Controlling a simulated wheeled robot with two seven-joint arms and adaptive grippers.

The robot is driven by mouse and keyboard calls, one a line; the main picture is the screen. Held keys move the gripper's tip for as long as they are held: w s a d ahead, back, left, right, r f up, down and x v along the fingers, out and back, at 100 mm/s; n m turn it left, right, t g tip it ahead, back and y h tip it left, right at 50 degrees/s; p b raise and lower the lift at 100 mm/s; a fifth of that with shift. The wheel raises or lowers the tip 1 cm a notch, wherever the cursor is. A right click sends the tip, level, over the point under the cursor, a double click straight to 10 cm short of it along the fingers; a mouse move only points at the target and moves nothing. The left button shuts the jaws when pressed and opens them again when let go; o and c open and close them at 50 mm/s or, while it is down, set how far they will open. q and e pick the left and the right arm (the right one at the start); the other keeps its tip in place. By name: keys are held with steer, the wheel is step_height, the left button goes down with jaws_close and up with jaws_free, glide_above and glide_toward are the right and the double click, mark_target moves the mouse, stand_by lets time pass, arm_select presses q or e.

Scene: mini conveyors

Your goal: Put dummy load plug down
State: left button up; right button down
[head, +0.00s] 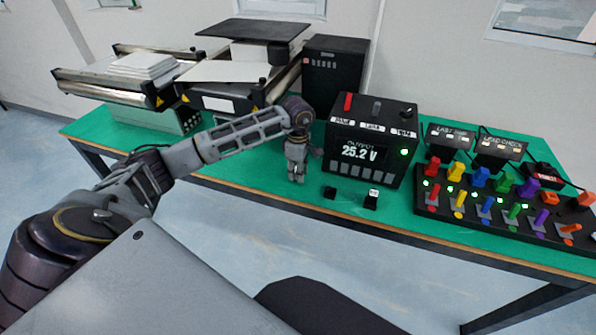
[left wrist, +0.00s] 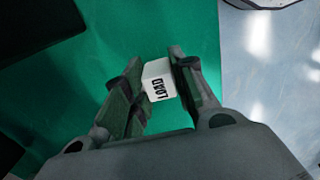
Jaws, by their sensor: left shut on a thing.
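My left gripper (head: 297,174) points down over the green table, left of the black power unit reading 25.2 V. In the left wrist view, the left gripper (left wrist: 158,70) is shut on the dummy load plug (left wrist: 158,80), a small white block marked LOAD. The plug sits between the two fingers above the green surface; I cannot tell whether it touches the table. In the head view I cannot make out the plug at the gripper. My right gripper is not in view.
The power unit (head: 369,144) stands just right of the gripper. Two small dark blocks, one plain (head: 330,192) and one white-topped (head: 373,194), lie in front of it. A switch panel (head: 500,208) is at right, conveyors (head: 190,82) at left. Green table (head: 250,178) is clear left of the gripper.

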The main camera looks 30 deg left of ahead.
arm_select(q)
steer(key=o, duration=1)
step_height(320, 180, up, 12)
steer(key=shift+r, duration=0.1)
stand_by(0.4)
stand_by(0.6)
